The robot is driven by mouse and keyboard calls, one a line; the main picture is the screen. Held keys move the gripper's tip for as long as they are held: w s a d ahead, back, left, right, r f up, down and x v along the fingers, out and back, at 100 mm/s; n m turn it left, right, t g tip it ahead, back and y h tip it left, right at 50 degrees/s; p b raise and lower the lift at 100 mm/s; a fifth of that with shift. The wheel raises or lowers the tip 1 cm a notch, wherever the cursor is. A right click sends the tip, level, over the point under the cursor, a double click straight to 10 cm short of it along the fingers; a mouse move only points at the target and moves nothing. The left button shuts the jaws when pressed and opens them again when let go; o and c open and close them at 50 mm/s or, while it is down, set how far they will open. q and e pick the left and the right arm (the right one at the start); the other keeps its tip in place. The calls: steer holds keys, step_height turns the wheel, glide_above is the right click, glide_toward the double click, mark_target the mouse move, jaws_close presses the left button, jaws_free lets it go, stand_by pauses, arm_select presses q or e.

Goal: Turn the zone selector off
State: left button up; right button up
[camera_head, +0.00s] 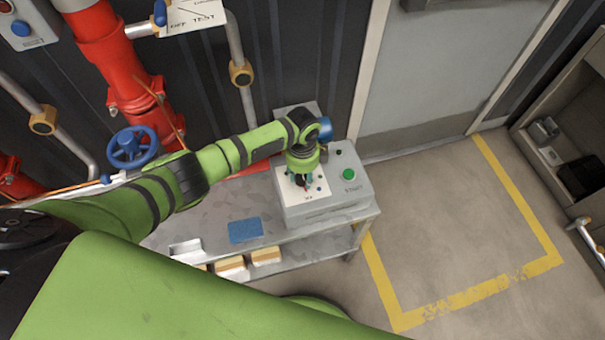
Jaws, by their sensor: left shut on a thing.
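A grey control box (325,207) stands on the right end of a metal bench. Its top has a white plate (318,193) with small marks and, to the right, a green START button (348,174). My left gripper (303,181) points down over the white plate and is shut on a small dark knob, the zone selector (302,183). The fingers hide most of the knob, so I cannot tell which way it points. My right gripper is not in view.
The metal bench (205,221) holds a blue pad (245,231), with several tan blocks (266,256) below its front edge. Red pipes and a blue handwheel (131,147) stand behind at the left. Yellow floor lines (470,300) mark clear floor at the right.

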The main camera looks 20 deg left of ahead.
mark_target(303, 176)
arm_select(q)
steer(key=shift+s+f, duration=0.1)
stand_by(0.4)
steer(key=o, duration=1.1)
steer(key=shift+o, duration=0.2)
steer(key=shift+r, duration=0.6)
step_height(303, 176, up, 11)
steer(key=shift+f, duration=0.1)
